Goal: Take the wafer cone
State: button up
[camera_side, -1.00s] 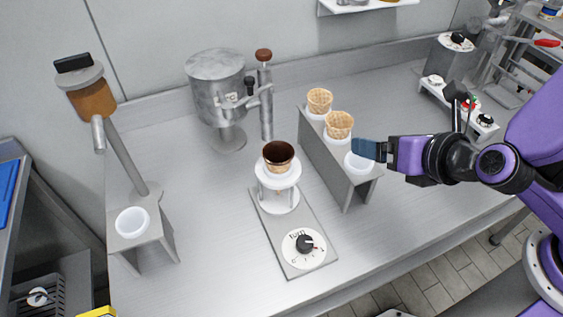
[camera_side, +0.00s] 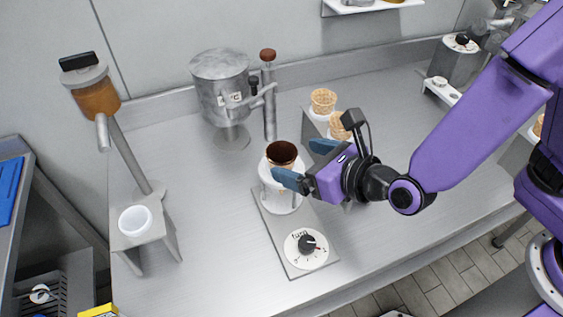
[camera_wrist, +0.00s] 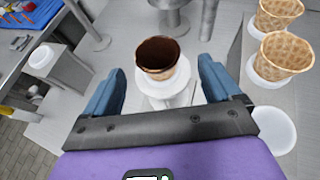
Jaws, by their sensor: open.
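A wafer cone with a dark chocolate-brown inside (camera_side: 282,156) stands upright in the white ring holder of the turning stand (camera_side: 282,202). It also shows in the wrist view (camera_wrist: 160,70), centred between my two blue fingers. My gripper (camera_side: 298,161) is open and empty, just right of this cone, with its fingers pointing at it. One finger is on the far side and one on the near side. I cannot tell whether the fingertips reach past the cone's edge. Two plain wafer cones (camera_side: 323,101) (camera_wrist: 286,53) stand in the rack to the right, partly hidden by my gripper.
The rack's empty white holder (camera_wrist: 272,128) shows in the wrist view. A metal pot dispenser (camera_side: 221,90) stands behind the stand. An amber dispenser (camera_side: 96,98) and a white cup on a bracket (camera_side: 135,221) are at the left. The counter in front is clear.

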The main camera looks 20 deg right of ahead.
aim_at(275, 152)
jog(key=shift+r+x, duration=0.15)
jog(key=shift+x, duration=1.75)
jog(key=shift+r+x, duration=0.1)
jog(key=shift+x, duration=1.75)
jog(key=shift+a, duration=0.2)
jog(key=c, duration=0.8)
